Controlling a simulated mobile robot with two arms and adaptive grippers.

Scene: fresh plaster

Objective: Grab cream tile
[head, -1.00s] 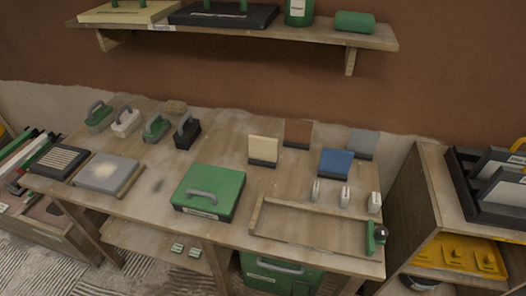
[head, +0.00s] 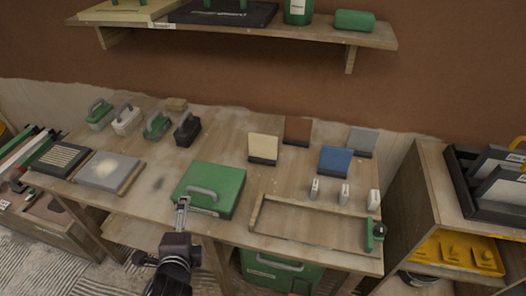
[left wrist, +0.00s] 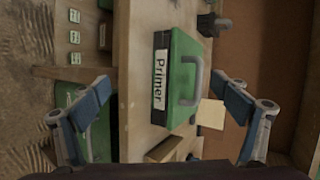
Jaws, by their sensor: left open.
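The cream tile (head: 263,146) stands tilted in a dark base on the workbench, behind and right of the green case. It also shows in the left wrist view (left wrist: 211,114), beyond the case handle. My left gripper (head: 183,203) is at the bench's front edge, in front of the green case (head: 212,184), apart from the tile. In the left wrist view its two blue-padded fingers (left wrist: 160,105) are wide apart with nothing held. My right gripper is in neither view.
A brown tile (head: 298,131), a blue tile (head: 335,160) and a grey tile (head: 361,141) stand near the cream one. A wooden frame (head: 310,234) lies at the front right. Several handled floats (head: 157,125) stand at the back left. A shelf (head: 240,32) hangs above.

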